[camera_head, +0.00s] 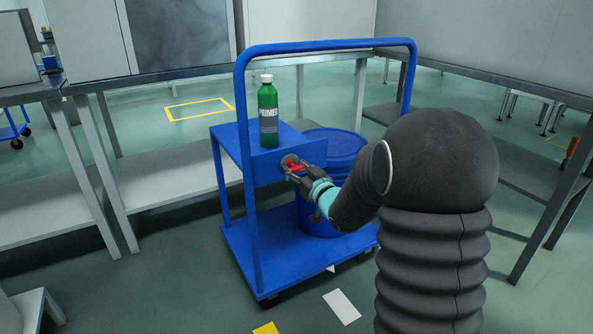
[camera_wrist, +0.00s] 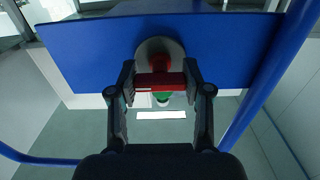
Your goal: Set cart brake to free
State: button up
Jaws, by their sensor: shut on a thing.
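The blue cart (camera_head: 262,240) stands among the benches, with a raised blue box on its near-left side. A red brake handle (camera_head: 296,167) sits on a round grey plate on the box's side face. In the wrist view the red handle (camera_wrist: 160,80) shows as a crosswise bar with a stem running up to the round grey plate (camera_wrist: 159,48). My gripper (camera_head: 292,170) reaches in from the right. Its two fingers (camera_wrist: 160,84) are shut on the red handle, one at each end of the bar. A green spot shows just below the bar, partly hidden by it.
A green bottle labelled PRIMER (camera_head: 268,112) stands on top of the box. A blue drum (camera_head: 313,212) stands on the cart deck behind my gripper. The cart's tall blue push rail (camera_head: 330,44) arches over it. Grey benches (camera_head: 150,180) flank the cart; floor in front is open.

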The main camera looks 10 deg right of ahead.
dwell(0.4)
jog(key=o, duration=1.2)
jog(key=v, duration=1.2)
